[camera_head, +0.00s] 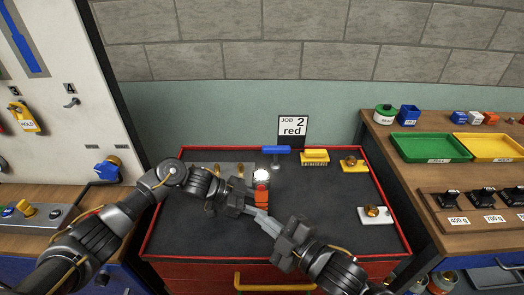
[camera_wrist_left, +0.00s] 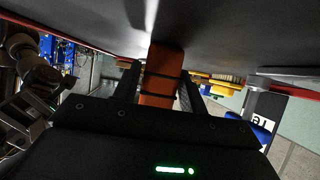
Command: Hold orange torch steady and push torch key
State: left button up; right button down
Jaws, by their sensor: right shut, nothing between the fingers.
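The orange torch (camera_head: 261,196) is on the dark top of the red-rimmed cabinet, with a bright, lit head and a red band below it. My left gripper (camera_head: 248,200) reaches it from the left. In the left wrist view the torch's orange, dark-ringed body (camera_wrist_left: 161,78) lies between my left gripper's two fingers (camera_wrist_left: 160,90), which close on it. My right gripper (camera_head: 260,217) is shut and empty, its tips close to the torch's lower end. I cannot tell whether they touch it. The torch key is not clearly visible.
Around the torch on the cabinet top (camera_head: 330,225) are a blue-topped item (camera_head: 276,150), a yellow brush (camera_head: 314,156), a yellow block (camera_head: 353,164) and a white block (camera_head: 375,214). A JOB 2 red card (camera_head: 292,130) stands behind. Green (camera_head: 430,147) and yellow trays lie right.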

pick_arm(q)
jog(key=o, duration=0.3)
